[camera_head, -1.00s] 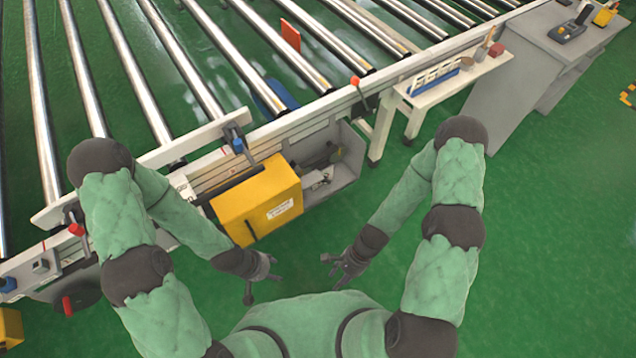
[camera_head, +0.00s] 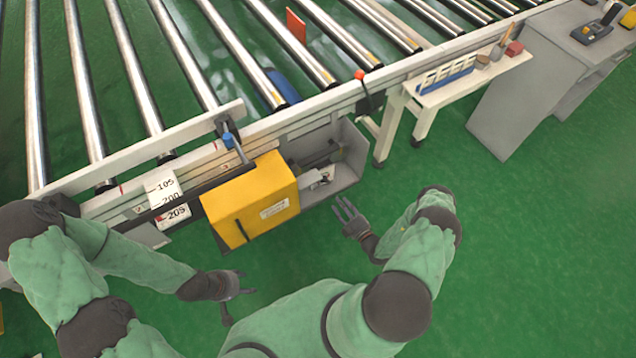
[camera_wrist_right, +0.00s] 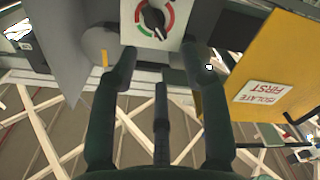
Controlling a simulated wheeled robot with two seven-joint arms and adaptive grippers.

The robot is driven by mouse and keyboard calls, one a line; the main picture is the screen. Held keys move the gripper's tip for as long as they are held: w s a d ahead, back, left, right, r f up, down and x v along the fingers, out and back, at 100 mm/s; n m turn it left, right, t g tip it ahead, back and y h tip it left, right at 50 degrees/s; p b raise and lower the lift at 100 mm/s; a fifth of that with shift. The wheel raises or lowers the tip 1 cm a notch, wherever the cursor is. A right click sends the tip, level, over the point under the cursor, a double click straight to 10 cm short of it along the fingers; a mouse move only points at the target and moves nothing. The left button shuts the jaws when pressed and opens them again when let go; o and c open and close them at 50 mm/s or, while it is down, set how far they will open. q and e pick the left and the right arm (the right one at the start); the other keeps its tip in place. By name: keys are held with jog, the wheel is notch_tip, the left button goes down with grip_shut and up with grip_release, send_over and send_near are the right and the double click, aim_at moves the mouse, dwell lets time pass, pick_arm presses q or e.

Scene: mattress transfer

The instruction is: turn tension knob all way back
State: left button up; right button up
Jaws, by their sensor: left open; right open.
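A black knob (camera_wrist_right: 154,18) with a pointer sits on a white plate with a red and green arc, at the top of the right wrist view. It is probably the tension knob; I cannot make it out in the head view. My right gripper (camera_head: 346,208) is open and empty, just in front of the open grey bay (camera_head: 347,172). In the right wrist view its fingers (camera_wrist_right: 160,75) are spread below the dial plate, apart from the knob. My left gripper (camera_head: 238,297) is open and empty, below the yellow cover (camera_head: 240,205).
The yellow cover's "ISOLATE FIRST" label (camera_wrist_right: 262,100) is close to the right fingers. A roller conveyor (camera_head: 220,60) with a rail and a number scale (camera_head: 168,196) lies behind. A white side table (camera_head: 450,90) stands to the right. Green floor is clear at right.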

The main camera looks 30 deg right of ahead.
aim_at(328, 183)
jog(key=shift+m+h, duration=0.3)
jog(key=w+b, duration=0.2)
jog(key=w, duration=0.8)
jog(key=shift+w+b, duration=0.35)
jog(key=shift+b, duration=0.05)
grip_shut()
